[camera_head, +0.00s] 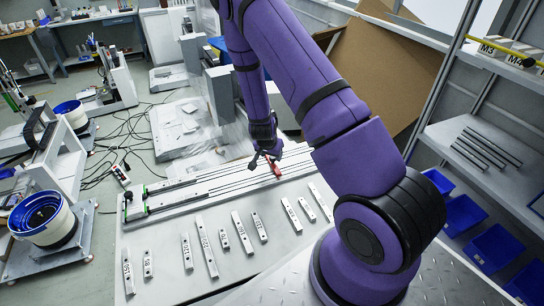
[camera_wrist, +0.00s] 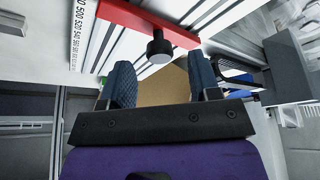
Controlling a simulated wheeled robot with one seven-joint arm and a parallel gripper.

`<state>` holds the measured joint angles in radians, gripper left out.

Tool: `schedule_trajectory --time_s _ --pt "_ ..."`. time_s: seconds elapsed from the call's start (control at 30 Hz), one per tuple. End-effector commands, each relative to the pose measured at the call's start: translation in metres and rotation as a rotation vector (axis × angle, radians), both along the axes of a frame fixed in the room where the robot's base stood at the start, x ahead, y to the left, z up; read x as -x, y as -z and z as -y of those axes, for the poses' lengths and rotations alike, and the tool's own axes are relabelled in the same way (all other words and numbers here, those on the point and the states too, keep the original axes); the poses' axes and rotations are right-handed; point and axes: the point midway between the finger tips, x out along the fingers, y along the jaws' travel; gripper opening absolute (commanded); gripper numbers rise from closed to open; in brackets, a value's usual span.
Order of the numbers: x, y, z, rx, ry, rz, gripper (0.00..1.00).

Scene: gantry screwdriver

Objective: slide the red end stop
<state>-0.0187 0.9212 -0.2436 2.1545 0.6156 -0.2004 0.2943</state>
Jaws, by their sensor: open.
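The red end stop (camera_head: 259,172) sits across the long silver rails (camera_head: 185,190) of the gantry on the bench. In the wrist view the red end stop (camera_wrist: 118,13) is a flat red bar with a round black knob (camera_wrist: 159,48) standing out from it. My gripper (camera_head: 265,157) is at the red end stop in the head view and partly covers it. In the wrist view my gripper (camera_wrist: 161,68) is open, with its two dark padded fingers apart. The knob is just beyond the fingertips, between them in the picture; I cannot tell whether anything touches.
A printed scale (camera_wrist: 77,35) runs beside the rails. Several labelled metal bars (camera_head: 206,247) lie on the bench in front of the gantry. A shelf rack (camera_head: 500,140) with blue bins (camera_head: 495,248) stands at the right. A brown board (camera_head: 385,75) stands behind my arm.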

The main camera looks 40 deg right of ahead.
Motion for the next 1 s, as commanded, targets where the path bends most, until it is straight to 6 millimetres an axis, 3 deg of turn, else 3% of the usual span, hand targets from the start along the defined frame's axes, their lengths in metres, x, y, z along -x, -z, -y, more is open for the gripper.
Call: schedule_trajectory --time_s 0.3,0.43,0.63,1.0 --pt "0.011 -0.056 -0.021 0.0 -0.002 0.003 0.57" --pt "0.015 -0.07 -0.026 0.0 -0.004 0.001 0.57" --pt "0.017 -0.08 -0.029 0.0 -0.001 0.0 0.57" --pt "0.018 -0.081 -0.029 0.0 0.0 0.001 0.57"
